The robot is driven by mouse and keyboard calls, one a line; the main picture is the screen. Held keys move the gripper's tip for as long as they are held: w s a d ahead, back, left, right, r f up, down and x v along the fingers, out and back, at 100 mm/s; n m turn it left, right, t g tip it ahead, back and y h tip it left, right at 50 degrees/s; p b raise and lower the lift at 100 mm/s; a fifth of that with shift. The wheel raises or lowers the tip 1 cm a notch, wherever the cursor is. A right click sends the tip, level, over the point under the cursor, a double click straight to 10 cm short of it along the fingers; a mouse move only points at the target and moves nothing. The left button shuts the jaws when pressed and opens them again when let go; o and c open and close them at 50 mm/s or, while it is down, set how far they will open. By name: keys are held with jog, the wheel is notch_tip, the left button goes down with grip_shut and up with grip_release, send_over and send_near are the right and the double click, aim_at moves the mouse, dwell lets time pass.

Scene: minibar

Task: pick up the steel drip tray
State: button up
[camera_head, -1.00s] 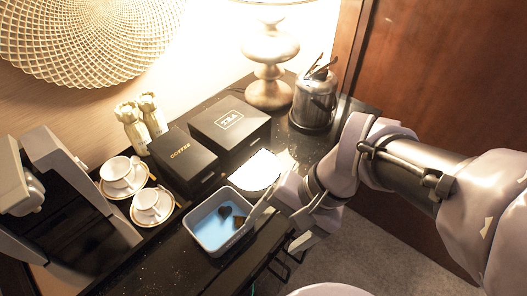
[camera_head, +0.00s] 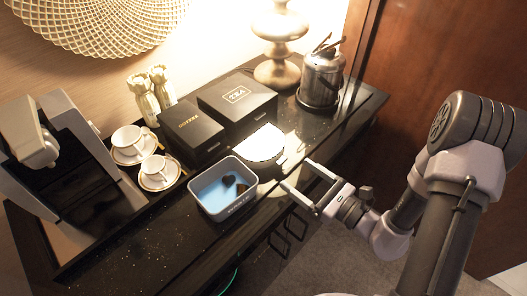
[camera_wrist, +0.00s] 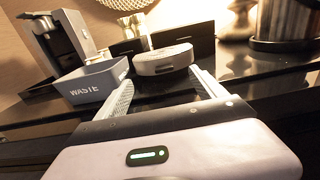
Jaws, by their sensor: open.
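The likely steel drip tray (camera_head: 261,145) is a low, pale, round-fronted piece on the black counter, washed out by glare in the head view. In the wrist view the drip tray (camera_wrist: 163,61) shows as a grey half-round body with a curved front, straight ahead between the fingers. My gripper (camera_head: 297,174) is open and empty at the counter's front edge, its fingers pointing at the tray and apart from it. Both fingers of my gripper (camera_wrist: 162,80) show in the wrist view, with the tray beyond their tips.
A grey waste bin (camera_head: 239,207) with a blue inside and dark scraps stands just left of the tray. Behind are a coffee box (camera_head: 188,134) and a tea box (camera_head: 237,98).

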aim_at(284, 162)
jog(key=x, duration=0.3)
jog(key=b+x, duration=0.1)
jog(key=x, duration=0.3)
jog(key=shift+w+d, duration=0.25)
jog(key=shift+d, duration=0.1)
grip_shut()
